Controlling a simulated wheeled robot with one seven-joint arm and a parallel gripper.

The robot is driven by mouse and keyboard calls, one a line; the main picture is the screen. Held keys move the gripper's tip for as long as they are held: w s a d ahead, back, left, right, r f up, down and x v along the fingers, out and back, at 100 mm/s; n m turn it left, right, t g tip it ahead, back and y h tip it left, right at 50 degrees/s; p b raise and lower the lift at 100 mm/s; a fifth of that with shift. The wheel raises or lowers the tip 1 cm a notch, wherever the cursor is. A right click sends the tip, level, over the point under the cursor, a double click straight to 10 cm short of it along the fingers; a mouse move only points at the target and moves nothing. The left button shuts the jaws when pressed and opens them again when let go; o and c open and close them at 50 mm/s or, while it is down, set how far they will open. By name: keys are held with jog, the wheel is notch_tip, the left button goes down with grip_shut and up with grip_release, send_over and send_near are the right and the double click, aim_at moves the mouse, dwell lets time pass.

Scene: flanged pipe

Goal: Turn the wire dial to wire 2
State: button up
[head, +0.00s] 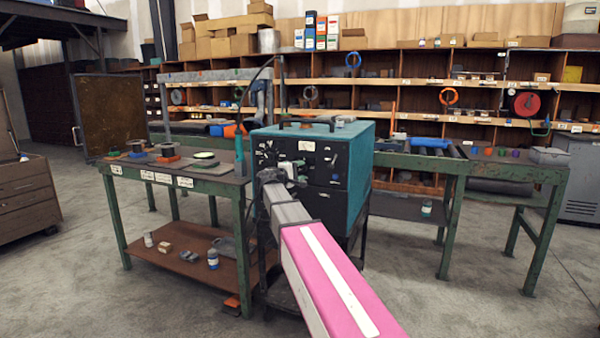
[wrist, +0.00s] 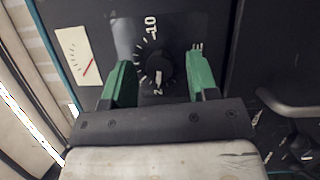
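The teal welding machine (head: 345,140) stands in the middle of the head view, with its dark front panel facing me. My gripper (head: 285,173) is at that panel and hides part of it. In the wrist view a round black dial (wrist: 160,64) sits on a dark plate with white tick marks and the numbers 10 and 2. A short white mark shows low on the dial, near the 2. My gripper (wrist: 161,70) is open, with one green finger on each side of the dial. I cannot tell whether the fingers touch it. The label at right is partly hidden.
A white gauge (wrist: 81,55) lies left of the dial. A dark handle (wrist: 282,100) shows at the right. A green-legged table (head: 215,182) stands left of the machine, and another workbench (head: 510,168) stands at the right. Open concrete floor lies at the front.

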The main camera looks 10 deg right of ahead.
jog(key=v, duration=1.1)
dwell(0.3)
jog(key=s+d+f+m+g+y, duration=0.15)
jog(key=s+f, duration=0.25)
jog(key=f, duration=0.5)
jog(key=s+d+f+m+g+y, duration=0.1)
jog(key=s+d+f+g+y, duration=0.25)
jog(key=f, duration=0.45)
jog(key=s+d+f+m+g+y, duration=0.1)
jog(key=s+f+y, duration=0.1)
jog(key=s+f, duration=0.5)
jog(key=s+a+f+m+g+y, duration=0.2)
jog(key=s+f+y, duration=0.2)
jog(key=s+f, duration=0.2)
jog(key=s+a+f+m+g+y, duration=0.1)
jog(key=s+f+y, duration=0.3)
jog(key=f, duration=0.6)
jog(key=s+a, duration=0.1)
jog(key=s, duration=0.1)
jog(key=shift+s+m+g+y, duration=0.3)
jog(key=shift+s+m+g, duration=0.05)
jog(key=shift+g, duration=0.05)
jog(key=shift+f, duration=0.1)
